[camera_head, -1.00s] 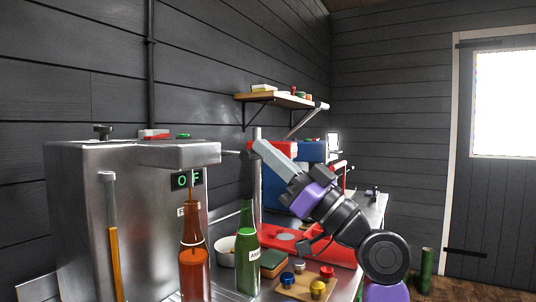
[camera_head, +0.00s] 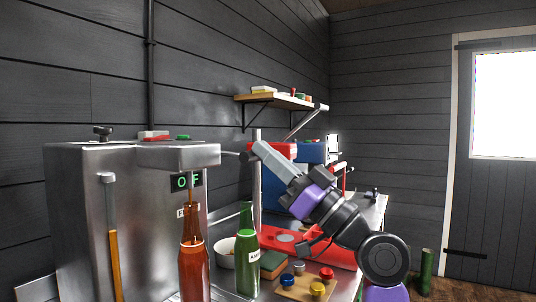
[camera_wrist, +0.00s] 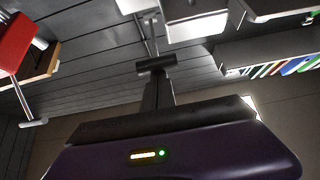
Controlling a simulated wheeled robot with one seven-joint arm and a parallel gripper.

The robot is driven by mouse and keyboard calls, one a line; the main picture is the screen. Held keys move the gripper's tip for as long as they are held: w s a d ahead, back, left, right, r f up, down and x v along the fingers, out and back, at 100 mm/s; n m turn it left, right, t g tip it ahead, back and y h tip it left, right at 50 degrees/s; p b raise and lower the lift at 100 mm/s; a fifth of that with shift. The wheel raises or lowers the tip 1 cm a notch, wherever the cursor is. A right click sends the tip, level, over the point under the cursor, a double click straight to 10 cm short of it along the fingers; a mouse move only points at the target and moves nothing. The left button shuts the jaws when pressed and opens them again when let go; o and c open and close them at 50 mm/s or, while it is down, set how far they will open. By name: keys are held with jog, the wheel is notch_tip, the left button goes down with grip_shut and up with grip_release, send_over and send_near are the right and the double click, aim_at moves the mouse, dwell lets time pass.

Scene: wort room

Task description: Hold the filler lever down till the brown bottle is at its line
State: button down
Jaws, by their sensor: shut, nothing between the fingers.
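The brown bottle (camera_head: 194,272) stands upright under the spout of the steel filler (camera_head: 145,225). A pale line rings its shoulder, and a thin brown stream runs from the spout to its mouth. The filler lever (camera_head: 231,153) sticks out right of the filler head. My gripper (camera_head: 258,147) is shut and empty, its tips at the lever's outer end; whether they touch is unclear. In the wrist view my gripper (camera_wrist: 156,66) shows dark, with a thin bar beyond it.
A green bottle (camera_head: 247,258) stands right of the brown one, with a white bowl (camera_head: 225,252) behind. A board (camera_head: 300,290) with several coloured caps and a red tray (camera_head: 330,252) lie below my arm. A wall shelf (camera_head: 280,100) hangs above.

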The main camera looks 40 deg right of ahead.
jog(key=b+v, duration=0.1)
jog(key=v, duration=0.7)
dwell(0.5)
